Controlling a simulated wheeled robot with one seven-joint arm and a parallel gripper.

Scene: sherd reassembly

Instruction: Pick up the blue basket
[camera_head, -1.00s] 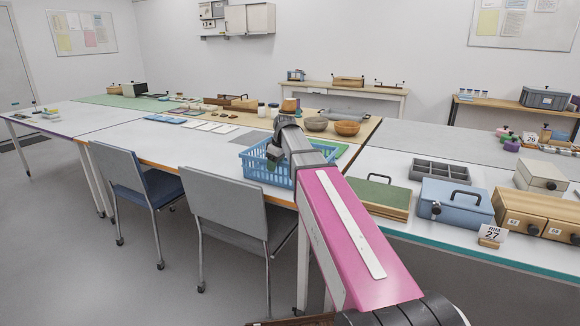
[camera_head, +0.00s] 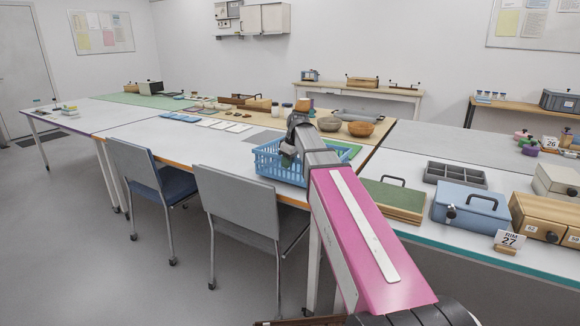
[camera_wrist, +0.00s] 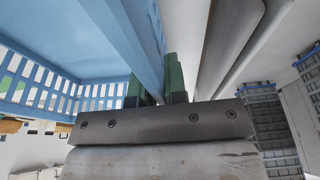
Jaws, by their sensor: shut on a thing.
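The blue basket (camera_head: 268,160) has slatted sides and stands at the front edge of the white table, partly hidden behind my arm. In the wrist view the basket (camera_wrist: 45,45) fills the upper left, with its rim running between the green fingertips. My gripper (camera_wrist: 162,85) is shut on that rim. In the head view my gripper (camera_head: 290,158) is at the basket's near side, mostly covered by my wrist. I cannot tell whether the basket's bottom touches the table.
Two grey chairs (camera_head: 240,202) stand in front of the table. Two bowls (camera_head: 361,129) are behind the basket. A green-topped box (camera_head: 391,199), a grey divided tray (camera_head: 455,176) and a blue case (camera_head: 470,208) stand to the right. White cards (camera_head: 222,125) lie to the left.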

